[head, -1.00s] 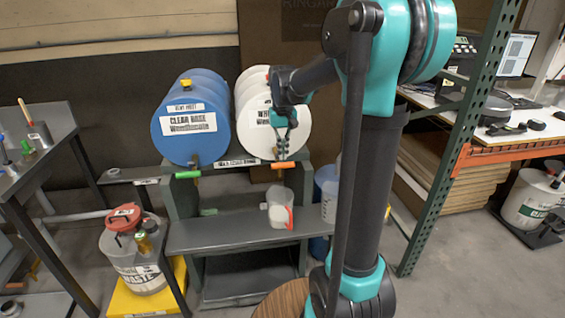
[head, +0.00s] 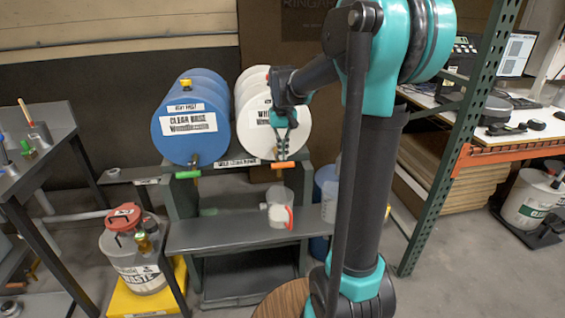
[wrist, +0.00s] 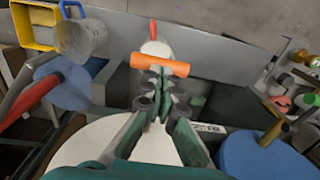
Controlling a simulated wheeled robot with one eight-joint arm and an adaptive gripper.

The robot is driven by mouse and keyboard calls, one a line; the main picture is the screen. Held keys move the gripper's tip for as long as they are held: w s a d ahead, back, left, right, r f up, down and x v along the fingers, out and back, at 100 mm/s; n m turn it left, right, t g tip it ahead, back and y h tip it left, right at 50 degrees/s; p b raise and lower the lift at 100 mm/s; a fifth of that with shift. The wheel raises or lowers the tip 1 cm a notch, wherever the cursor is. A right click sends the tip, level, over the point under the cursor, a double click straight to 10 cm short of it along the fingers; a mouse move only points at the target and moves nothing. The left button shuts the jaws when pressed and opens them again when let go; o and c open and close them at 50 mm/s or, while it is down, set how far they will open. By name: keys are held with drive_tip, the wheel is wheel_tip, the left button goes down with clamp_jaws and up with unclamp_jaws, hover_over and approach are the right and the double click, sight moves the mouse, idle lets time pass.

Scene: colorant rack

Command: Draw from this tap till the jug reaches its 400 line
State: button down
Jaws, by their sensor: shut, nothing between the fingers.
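The clear jug (head: 279,211) with a red handle stands on the grey shelf below the white drum (head: 292,112). Pale material shows inside it, but I cannot read its lines or level. The orange tap handle (head: 284,165) lies crosswise at the front of this drum, above the jug. My gripper (head: 283,153) is shut and empty, its fingertips just above the orange handle. In the wrist view, the fingertips (wrist: 163,76) are right by the orange handle (wrist: 160,65); I cannot tell whether they touch. The jug (wrist: 155,47) shows partly behind the handle there.
A blue drum (head: 190,122) with a green tap handle (head: 188,174) stands to the left. The grey shelf (head: 205,234) is bare left of the jug. Another clear container (head: 329,200) stands right of the jug. A red-lidded waste bucket (head: 135,262) stands at lower left.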

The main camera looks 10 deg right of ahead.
drive_tip(key=shift+f, duration=0.2)
drive_tip(key=shift+f, duration=0.35)
drive_tip(key=shift+f, duration=1.1)
idle(0.4)
drive_tip(key=shift+r, duration=1.8)
